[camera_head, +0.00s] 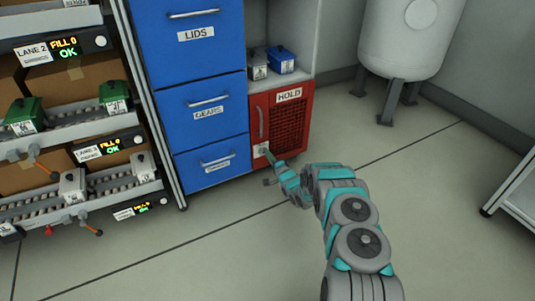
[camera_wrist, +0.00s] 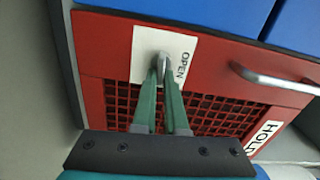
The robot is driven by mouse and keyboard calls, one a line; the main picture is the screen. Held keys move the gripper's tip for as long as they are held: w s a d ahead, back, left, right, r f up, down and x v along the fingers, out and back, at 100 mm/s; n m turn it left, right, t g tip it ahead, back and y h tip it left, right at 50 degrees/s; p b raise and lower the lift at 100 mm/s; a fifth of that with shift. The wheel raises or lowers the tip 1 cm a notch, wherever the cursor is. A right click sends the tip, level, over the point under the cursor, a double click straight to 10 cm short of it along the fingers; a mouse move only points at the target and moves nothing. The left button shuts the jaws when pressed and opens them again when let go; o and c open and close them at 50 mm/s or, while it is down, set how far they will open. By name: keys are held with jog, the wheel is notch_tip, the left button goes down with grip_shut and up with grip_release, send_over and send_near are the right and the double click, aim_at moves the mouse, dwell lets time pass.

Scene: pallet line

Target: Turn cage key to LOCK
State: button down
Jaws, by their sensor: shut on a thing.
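The red cage door (camera_head: 290,125) with a mesh panel and a HOLD label is shut, low in the cabinet. A white key plate (camera_head: 260,149) sits at its lower left; in the wrist view the plate (camera_wrist: 188,46) shows the word OPEN. The grey key (camera_wrist: 154,44) stands out from this plate. My gripper (camera_wrist: 162,76) is shut on the key, its two green fingers meeting at the key's end. In the head view my gripper (camera_head: 269,157) reaches the plate. The LOCK marking is not visible, and the fingers cover part of the key.
The cage door's handle (camera_wrist: 275,79) is beside the plate. Blue drawers (camera_head: 208,112) stand left of the cage, and a roller rack (camera_head: 75,120) with bins is farther left. A white tank (camera_head: 408,40) stands at the back right. The floor in front is clear.

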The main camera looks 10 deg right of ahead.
jog(key=shift+m, duration=0.6)
jog(key=c, duration=1)
grip_release()
jog(key=shift+o, duration=0.2)
jog(key=shift+s+d, duration=0.1)
jog(key=v, duration=0.7)
jog(key=shift+s+p, duration=0.25)
jog(key=shift+p, duration=0.05)
jog(key=shift+d, duration=0.1)
